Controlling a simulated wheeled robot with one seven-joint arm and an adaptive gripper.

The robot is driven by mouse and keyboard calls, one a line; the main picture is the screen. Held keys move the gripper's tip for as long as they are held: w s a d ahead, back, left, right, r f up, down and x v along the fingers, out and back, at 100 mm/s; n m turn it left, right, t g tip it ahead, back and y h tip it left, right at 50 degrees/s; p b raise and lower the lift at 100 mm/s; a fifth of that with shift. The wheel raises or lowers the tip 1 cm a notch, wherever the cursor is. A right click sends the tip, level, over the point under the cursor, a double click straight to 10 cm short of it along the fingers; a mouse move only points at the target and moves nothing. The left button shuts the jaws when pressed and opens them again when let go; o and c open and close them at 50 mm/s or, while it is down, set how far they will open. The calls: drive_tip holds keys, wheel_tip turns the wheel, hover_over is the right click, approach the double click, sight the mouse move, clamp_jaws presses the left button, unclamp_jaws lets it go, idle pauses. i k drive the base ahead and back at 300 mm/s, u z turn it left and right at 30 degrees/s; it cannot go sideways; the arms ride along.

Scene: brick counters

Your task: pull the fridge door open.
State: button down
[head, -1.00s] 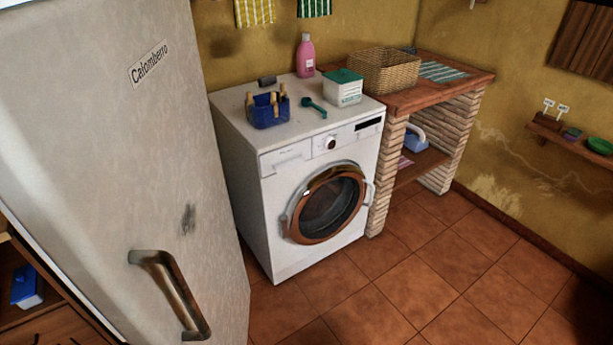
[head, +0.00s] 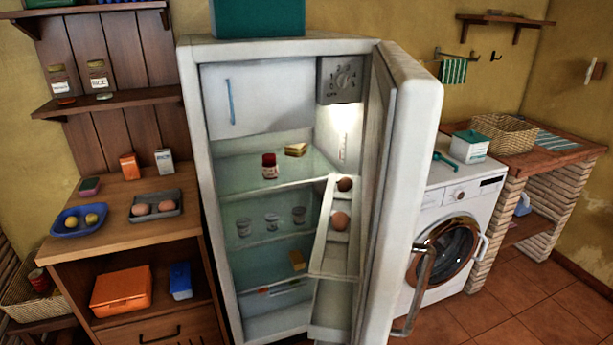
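The white fridge (head: 195,130) stands in the middle of the head view with its inside showing. Its door (head: 412,130) stands wide open, swung out to the right and seen nearly edge-on. The metal door handle (head: 424,285) is at the door's lower right, with nothing on it. Inside are a red jar (head: 269,166), a yellow item (head: 295,150) on the upper shelf, and several small glass jars below. Brown eggs (head: 341,221) sit in the door rack. My gripper is not in view.
A wooden counter (head: 120,200) with a blue tray (head: 60,228) and a grey tray (head: 172,217) stands left of the fridge. A washing machine (head: 460,205) stands right, behind the door. Tiled floor (head: 510,295) is clear at the lower right.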

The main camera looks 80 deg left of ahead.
sight(359, 270)
drive_tip(key=u, duration=0.4)
drive_tip(key=k, duration=1.4)
drive_tip(key=u, duration=0.65)
